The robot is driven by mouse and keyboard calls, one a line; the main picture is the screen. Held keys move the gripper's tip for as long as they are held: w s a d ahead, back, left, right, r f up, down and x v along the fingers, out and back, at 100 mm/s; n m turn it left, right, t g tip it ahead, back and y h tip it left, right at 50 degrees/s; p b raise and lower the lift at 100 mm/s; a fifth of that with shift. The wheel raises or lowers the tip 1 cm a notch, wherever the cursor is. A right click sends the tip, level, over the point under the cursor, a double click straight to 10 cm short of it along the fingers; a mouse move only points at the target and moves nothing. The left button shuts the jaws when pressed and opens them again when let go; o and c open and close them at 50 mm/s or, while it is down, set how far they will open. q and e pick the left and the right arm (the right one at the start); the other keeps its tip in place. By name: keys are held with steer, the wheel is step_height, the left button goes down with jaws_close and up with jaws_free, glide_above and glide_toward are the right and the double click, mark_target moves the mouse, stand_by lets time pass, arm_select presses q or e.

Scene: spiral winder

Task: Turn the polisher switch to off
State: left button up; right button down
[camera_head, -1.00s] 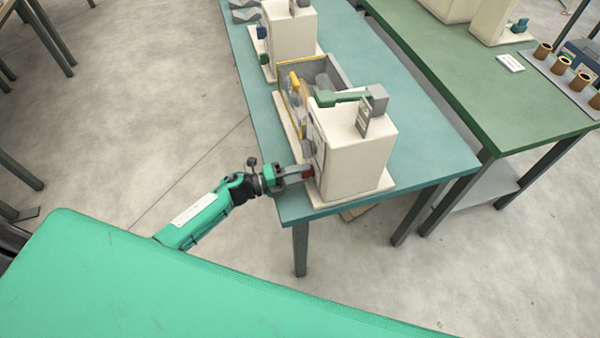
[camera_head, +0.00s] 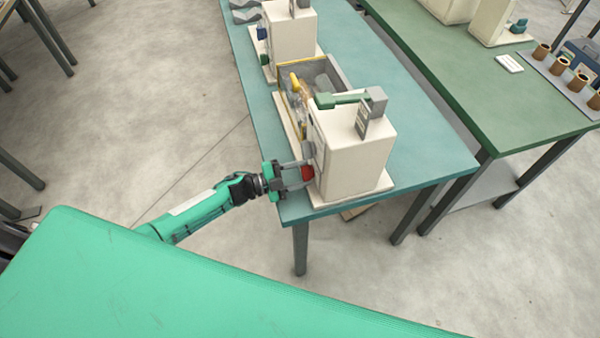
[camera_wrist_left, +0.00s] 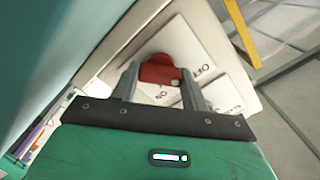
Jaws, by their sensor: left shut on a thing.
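The polisher (camera_head: 352,155) is a cream box-shaped machine near the front end of the teal table. Its red switch knob (camera_head: 307,172) sits low on its left face. My left gripper (camera_head: 306,173) reaches it from the left and is shut on the knob. In the left wrist view the red knob (camera_wrist_left: 160,71) lies between the two grey fingers. The knob's exact pointing direction is hard to tell. My right gripper is in neither view.
The teal table (camera_head: 425,145) has bare room right of the polisher. An open-topped grey box with a yellow edge (camera_head: 335,72) stands behind it, and another cream machine (camera_head: 290,35) farther back. A green table (camera_head: 470,90) stands at right.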

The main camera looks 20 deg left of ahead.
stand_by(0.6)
arm_select(q)
steer(key=o, duration=1)
steer(key=shift+s+a+f, duration=0.15)
steer(key=shift+s+a, duration=0.15)
steer(key=shift+a, duration=0.25)
steer(key=shift+b+v, duration=2.1)
steer(key=shift+v, duration=4.25)
steer(key=shift+n, duration=0.3)
